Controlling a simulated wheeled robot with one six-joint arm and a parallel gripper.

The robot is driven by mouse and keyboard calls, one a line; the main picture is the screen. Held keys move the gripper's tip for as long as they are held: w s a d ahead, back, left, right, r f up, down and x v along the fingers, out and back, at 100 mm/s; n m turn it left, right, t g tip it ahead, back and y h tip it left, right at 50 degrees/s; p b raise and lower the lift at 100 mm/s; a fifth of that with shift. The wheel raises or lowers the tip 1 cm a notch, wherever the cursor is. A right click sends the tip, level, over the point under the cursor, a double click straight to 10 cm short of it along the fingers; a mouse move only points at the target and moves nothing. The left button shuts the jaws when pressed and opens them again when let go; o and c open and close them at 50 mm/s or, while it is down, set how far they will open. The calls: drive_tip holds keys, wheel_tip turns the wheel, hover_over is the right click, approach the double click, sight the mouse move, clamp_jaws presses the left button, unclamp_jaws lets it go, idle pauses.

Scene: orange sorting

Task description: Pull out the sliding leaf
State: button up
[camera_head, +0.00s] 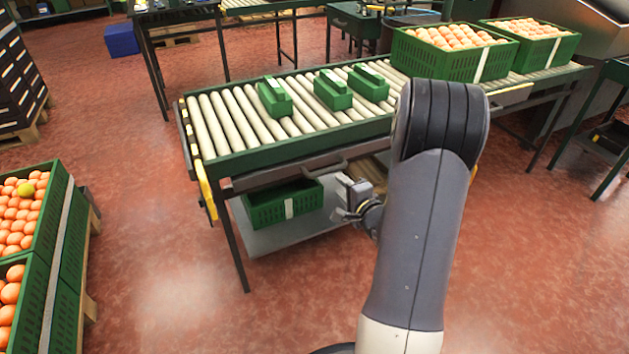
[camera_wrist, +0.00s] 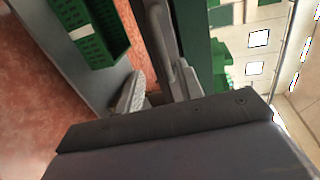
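The sliding leaf (camera_head: 262,176) sits under the green edge of the roller table, with a dark bar handle (camera_head: 323,168) on its front. My arm hides the right part of the leaf.
The roller table (camera_head: 290,147) carries several green holders (camera_head: 334,92) and crates of oranges (camera_head: 450,60). A green crate (camera_head: 283,203) stands on its lower shelf (camera_head: 262,240). Orange crates (camera_head: 68,225) stand at the left. The red floor between is clear.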

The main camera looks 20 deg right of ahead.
sight(327, 172)
drive_tip(key=b+x, duration=0.3)
drive_tip(key=x, duration=0.7)
drive_tip(key=shift+w, duration=0.25)
drive_tip(key=shift+c, duration=0.6)
clamp_jaws()
